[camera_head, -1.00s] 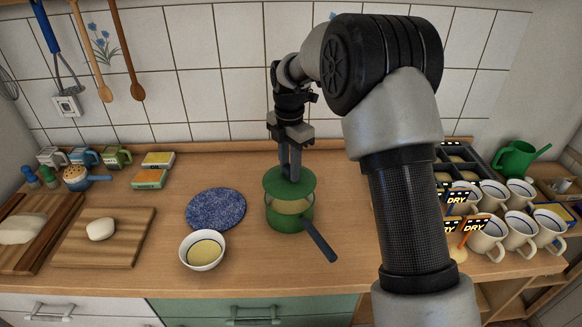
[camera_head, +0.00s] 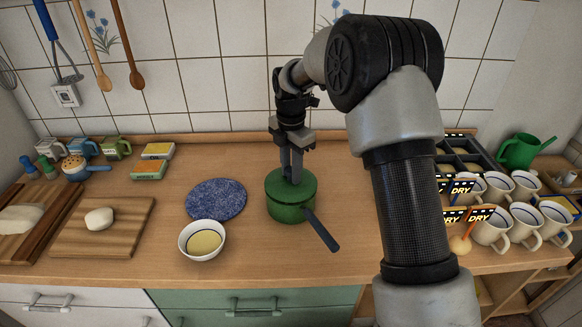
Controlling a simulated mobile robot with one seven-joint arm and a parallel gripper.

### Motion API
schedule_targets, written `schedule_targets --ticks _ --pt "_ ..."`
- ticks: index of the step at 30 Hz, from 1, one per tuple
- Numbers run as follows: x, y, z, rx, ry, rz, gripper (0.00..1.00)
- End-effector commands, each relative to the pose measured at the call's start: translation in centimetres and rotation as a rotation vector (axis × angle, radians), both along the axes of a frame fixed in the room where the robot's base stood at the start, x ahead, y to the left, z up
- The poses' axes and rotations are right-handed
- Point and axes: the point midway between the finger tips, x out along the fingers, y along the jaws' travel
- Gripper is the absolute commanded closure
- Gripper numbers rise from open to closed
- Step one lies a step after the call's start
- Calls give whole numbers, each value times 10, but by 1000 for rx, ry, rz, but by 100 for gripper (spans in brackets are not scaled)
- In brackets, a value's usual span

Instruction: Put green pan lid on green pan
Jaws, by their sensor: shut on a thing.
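The green pan (camera_head: 288,211) stands on the wooden counter, its dark handle (camera_head: 322,233) pointing toward the front right. The green pan lid (camera_head: 276,187) lies over the pan's top and looks level, with no clear gap between lid and rim. My gripper (camera_head: 292,180) points down from above and is shut at the middle of the lid. The part of the lid that it grips is hidden between the fingers.
A blue speckled round mat (camera_head: 216,199) and a white bowl with yellow contents (camera_head: 202,241) are left of the pan. Cutting boards (camera_head: 100,240) lie further left. Several cream mugs (camera_head: 491,230) stand at the right, beyond my arm.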

Motion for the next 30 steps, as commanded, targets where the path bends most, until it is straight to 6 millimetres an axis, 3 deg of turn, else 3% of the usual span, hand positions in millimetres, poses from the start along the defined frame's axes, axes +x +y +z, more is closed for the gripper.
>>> schedule_targets --ticks 30 --pt "0 0 -9 0 0 -1 100"
